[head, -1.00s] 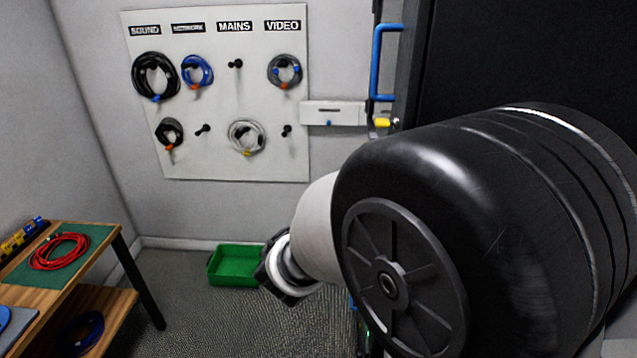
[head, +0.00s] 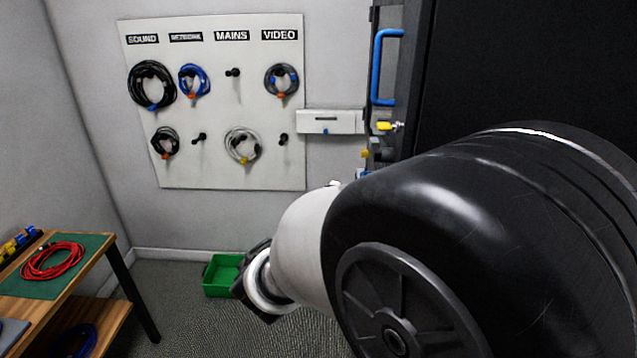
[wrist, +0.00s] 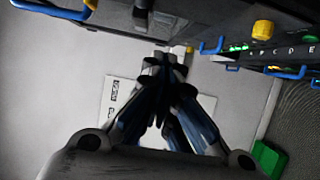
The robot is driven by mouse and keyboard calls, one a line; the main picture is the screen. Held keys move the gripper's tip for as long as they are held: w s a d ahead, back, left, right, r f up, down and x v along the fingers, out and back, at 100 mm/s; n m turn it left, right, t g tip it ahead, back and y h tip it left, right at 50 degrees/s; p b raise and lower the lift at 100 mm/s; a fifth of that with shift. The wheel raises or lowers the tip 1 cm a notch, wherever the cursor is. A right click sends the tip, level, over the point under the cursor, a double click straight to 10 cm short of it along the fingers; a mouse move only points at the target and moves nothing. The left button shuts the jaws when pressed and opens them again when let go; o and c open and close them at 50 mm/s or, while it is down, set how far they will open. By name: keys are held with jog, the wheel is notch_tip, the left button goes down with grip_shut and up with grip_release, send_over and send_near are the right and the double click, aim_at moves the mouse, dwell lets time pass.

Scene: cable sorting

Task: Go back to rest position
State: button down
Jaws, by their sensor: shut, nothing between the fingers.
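My gripper (wrist: 163,62) shows in the wrist view with its fingers together and nothing between them. Beyond it are the wall and the white board (wrist: 118,92), which the fingers partly cover. In the head view my arm fills the right side, and the fingers are hidden; only a pale wrist link shows low in the middle, in front of the green bin (head: 221,274). The pegboard (head: 219,172) carries coiled cables under the labels SOUND, NETWORK, MAINS and VIDEO. The upper MAINS peg (head: 233,73) and the lower VIDEO peg (head: 284,139) are bare.
A wooden table (head: 92,262) at left holds a red coiled cable (head: 54,261) on a green mat, with a blue coil on its lower shelf. A dark rack with a blue handle (head: 377,68) stands at right. Carpet is clear between table and bin.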

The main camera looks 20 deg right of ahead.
jog(key=s+d+f+m+g, duration=0.2)
jog(key=s+d+g, duration=0.1)
jog(key=s, duration=0.5)
jog(key=s+d+f+m+g+y, duration=0.1)
jog(key=s+d+f+m+g, duration=0.2)
jog(key=s, duration=0.5)
jog(key=s+d+f+m+g, duration=0.1)
jog(key=s+d+m+g, duration=0.2)
jog(key=s, duration=0.5)
jog(key=s+a+f+m+g+y, duration=0.1)
jog(key=s+a+f+g+y, duration=0.1)
jog(key=s+a+f+y, duration=0.35)
jog(key=a+r+t+y, duration=0.2)
jog(key=a+y, duration=0.3)
jog(key=a, duration=0.4)
jog(key=shift+w+r+m, duration=0.3)
jog(key=shift+w+r, duration=0.05)
jog(key=shift+r, duration=0.45)
jog(key=c, duration=2.3)
grip_release()
jog(key=shift+a+y, duration=0.1)
jog(key=shift+y, duration=0.15)
